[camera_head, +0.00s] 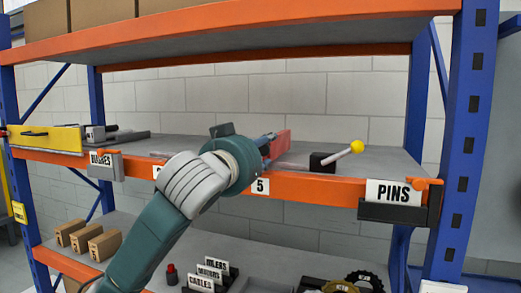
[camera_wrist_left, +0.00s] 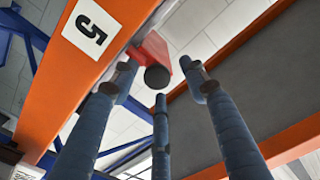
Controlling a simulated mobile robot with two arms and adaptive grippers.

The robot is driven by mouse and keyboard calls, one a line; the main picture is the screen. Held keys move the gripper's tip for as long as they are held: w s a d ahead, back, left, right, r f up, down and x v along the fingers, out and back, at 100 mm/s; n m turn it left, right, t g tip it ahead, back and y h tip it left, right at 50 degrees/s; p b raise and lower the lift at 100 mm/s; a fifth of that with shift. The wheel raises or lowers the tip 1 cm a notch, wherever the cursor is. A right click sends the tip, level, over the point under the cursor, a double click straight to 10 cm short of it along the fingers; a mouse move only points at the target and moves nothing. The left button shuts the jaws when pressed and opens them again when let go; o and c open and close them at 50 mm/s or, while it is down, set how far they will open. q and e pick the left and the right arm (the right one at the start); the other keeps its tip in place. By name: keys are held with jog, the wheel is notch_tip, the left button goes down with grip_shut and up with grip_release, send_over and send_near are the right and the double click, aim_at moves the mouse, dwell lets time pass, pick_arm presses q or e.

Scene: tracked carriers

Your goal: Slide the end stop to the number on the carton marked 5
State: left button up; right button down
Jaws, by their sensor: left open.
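The end stop appears to be the red plate (camera_head: 281,143) on the middle shelf. In the left wrist view the red plate (camera_wrist_left: 151,52) has a round black knob (camera_wrist_left: 157,77). My left gripper (camera_head: 265,146) is at the shelf's front, just left of the plate and partly hidden by its own wrist. In the left wrist view its three fingers (camera_wrist_left: 160,87) are spread open around the knob, with no clear grip. A white label 5 (camera_head: 261,186) is on the orange beam below. Small brown cartons (camera_head: 104,244) stand on the lower shelf; their marks are too small to read. My right gripper is not in view.
A black block with a yellow-knobbed lever (camera_head: 341,156) stands right of the plate. A PINS sign (camera_head: 393,193) hangs at the right of the beam. The upper shelf (camera_head: 300,27) is overhead.

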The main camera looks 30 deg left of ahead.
pick_arm(q)
jog(key=shift+s, duration=0.15)
jog(key=v, duration=0.7)
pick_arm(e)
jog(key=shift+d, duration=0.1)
pick_arm(q)
jog(key=shift+s, duration=0.1)
